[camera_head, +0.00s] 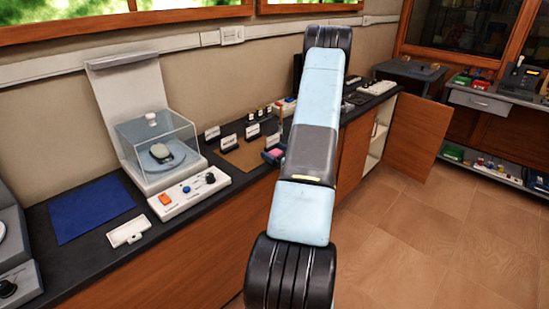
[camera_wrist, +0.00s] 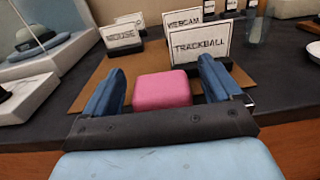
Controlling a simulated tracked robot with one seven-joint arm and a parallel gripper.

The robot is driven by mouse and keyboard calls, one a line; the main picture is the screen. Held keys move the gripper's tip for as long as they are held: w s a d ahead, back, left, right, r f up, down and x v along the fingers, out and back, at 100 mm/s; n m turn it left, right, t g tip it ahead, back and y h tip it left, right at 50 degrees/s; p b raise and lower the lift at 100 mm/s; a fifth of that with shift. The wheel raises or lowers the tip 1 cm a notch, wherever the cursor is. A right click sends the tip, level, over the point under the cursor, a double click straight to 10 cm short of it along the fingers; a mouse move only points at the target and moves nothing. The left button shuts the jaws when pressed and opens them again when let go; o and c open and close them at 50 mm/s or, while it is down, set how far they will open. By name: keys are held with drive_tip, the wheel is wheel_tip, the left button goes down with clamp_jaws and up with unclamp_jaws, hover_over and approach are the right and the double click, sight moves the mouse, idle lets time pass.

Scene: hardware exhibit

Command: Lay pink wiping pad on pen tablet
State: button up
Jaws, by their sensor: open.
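The pink wiping pad (camera_wrist: 163,90) is a rounded block on a brown board (camera_wrist: 92,92) on the dark counter. It also shows, small, beside my arm in the head view (camera_head: 275,152). My gripper (camera_wrist: 161,66) is open. Its two blue fingers stand left and right of the pad in the wrist view, with a visible gap on each side. It is not gripping the pad. My arm hides much of the counter in the head view. I cannot pick out the pen tablet for certain in either view.
Label cards stand behind the pad, including a TRACKBALL card (camera_wrist: 200,43) and a WEBCAM card (camera_wrist: 181,18). A glass-boxed device (camera_head: 160,150) stands left on the counter, near a flat blue mat (camera_head: 92,208). A cabinet door (camera_head: 417,135) hangs open at right.

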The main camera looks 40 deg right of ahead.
drive_tip(key=shift+c, duration=0.4)
drive_tip(key=c, duration=1.1)
drive_tip(key=shift+o, duration=0.2)
drive_tip(key=shift+r, duration=0.1)
